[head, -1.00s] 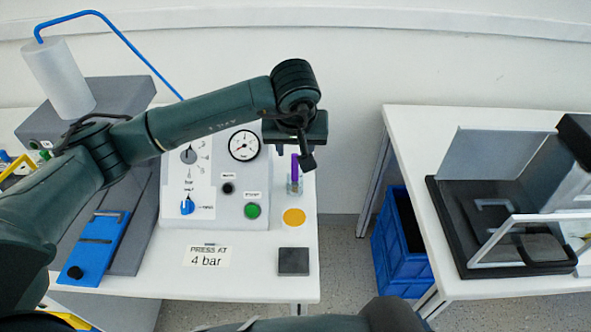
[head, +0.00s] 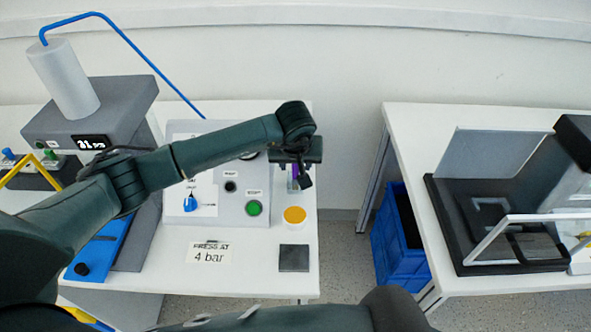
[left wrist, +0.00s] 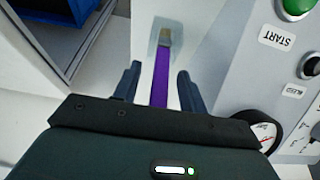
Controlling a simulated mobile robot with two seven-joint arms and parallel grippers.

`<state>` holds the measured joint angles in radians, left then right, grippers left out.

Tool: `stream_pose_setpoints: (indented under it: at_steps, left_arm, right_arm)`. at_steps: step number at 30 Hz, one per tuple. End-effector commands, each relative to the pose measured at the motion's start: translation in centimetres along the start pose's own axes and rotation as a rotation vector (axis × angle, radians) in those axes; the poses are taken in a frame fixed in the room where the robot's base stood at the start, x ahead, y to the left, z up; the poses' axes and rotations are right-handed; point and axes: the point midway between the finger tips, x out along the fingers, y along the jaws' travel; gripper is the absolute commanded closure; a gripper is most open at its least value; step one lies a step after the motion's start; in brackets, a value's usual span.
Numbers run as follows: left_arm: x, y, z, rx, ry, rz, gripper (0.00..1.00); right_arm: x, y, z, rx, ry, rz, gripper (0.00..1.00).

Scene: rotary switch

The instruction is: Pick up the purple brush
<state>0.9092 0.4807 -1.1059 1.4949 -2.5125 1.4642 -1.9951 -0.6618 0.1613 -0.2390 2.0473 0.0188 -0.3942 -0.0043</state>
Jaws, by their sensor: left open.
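The purple brush (left wrist: 160,82) shows in the left wrist view, its purple handle lying between the two open fingers of my left gripper (left wrist: 160,80), with a gap on each side. My right gripper is not in view.
The panel (head: 255,180) with a green button (head: 253,208) stands close left of the brush. A yellow disc (head: 295,215) and a dark square (head: 294,258) lie in front. A blue crate (head: 403,240) stands between the two tables.

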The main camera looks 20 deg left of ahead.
Motion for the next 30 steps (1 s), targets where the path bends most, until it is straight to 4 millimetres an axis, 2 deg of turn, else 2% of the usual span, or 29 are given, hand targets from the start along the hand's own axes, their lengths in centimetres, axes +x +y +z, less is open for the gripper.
stream_pose_setpoints:
  at_steps: [2, 16, 26, 30]
  left_arm:
    - [0.0, 0.0, 0.0, 0.000, 0.000, 0.000, 0.61]
    - [-0.1, 0.0, 0.0, 0.000, 0.000, 0.000, 1.00]
    - [-0.2, 0.0, -0.1, 0.000, 0.001, 0.001, 1.00]
    - [-1.6, 0.0, -0.8, 0.000, 0.004, 0.001, 1.00]
  right_arm:
    - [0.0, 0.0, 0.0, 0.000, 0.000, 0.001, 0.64]
    - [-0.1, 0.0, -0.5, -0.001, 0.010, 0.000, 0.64]
    - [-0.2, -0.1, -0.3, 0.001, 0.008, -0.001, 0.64]
    - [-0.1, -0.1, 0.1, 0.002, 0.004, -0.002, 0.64]
